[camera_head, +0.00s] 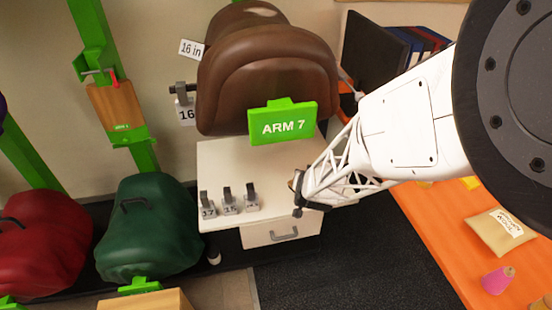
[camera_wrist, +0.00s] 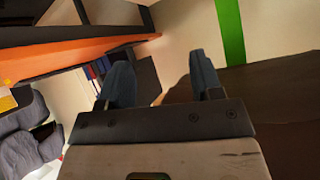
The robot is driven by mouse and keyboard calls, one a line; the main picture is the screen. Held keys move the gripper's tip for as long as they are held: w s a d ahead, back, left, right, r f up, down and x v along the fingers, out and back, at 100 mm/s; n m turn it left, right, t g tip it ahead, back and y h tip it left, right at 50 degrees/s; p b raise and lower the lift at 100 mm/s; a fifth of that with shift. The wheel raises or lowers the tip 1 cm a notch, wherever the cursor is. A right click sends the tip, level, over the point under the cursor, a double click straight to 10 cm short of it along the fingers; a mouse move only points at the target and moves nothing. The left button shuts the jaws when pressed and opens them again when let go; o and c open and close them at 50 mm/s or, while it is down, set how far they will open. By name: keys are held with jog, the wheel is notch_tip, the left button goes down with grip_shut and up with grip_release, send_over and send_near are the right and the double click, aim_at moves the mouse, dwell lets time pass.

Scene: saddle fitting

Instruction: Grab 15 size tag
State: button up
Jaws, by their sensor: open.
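The 15 size tag (camera_head: 229,203) stands on the white cabinet top (camera_head: 240,160), between the 17 tag (camera_head: 208,207) and a third tag (camera_head: 251,199) whose number I cannot read clearly. Each tag has a dark clip at its top. My gripper (camera_head: 299,192) is at the right edge of the cabinet, right of the three tags and apart from them. In the wrist view, my gripper (camera_wrist: 160,75) shows two blue-grey fingers spread apart with nothing between them. No tag shows in the wrist view.
A brown saddle (camera_head: 265,75) with a green ARM 7 sign (camera_head: 283,123) is above the cabinet. A green saddle (camera_head: 147,230) is at left. An orange table (camera_head: 440,230) is at right.

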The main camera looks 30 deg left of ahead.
jog(key=s+a+f+n+t+y, duration=0.1)
jog(key=s+a+f+y, duration=0.15)
jog(key=a, duration=0.35)
jog(key=s+a+f+n+t+y, duration=0.1)
jog(key=s+a+f, duration=0.25)
jog(key=a, duration=0.35)
jog(key=n+t+y, duration=0.1)
jog(key=n+y, duration=0.2)
send_near(227, 189)
jog(key=x, duration=0.3)
jog(key=shift+w+a+f, duration=0.1)
jog(key=shift+f, duration=0.15)
jog(key=shift+a, duration=0.1)
jog(key=shift+x, duration=1.2)
jog(key=shift+w, duration=0.1)
jog(key=shift+x, duration=2.6)
grip_shut()
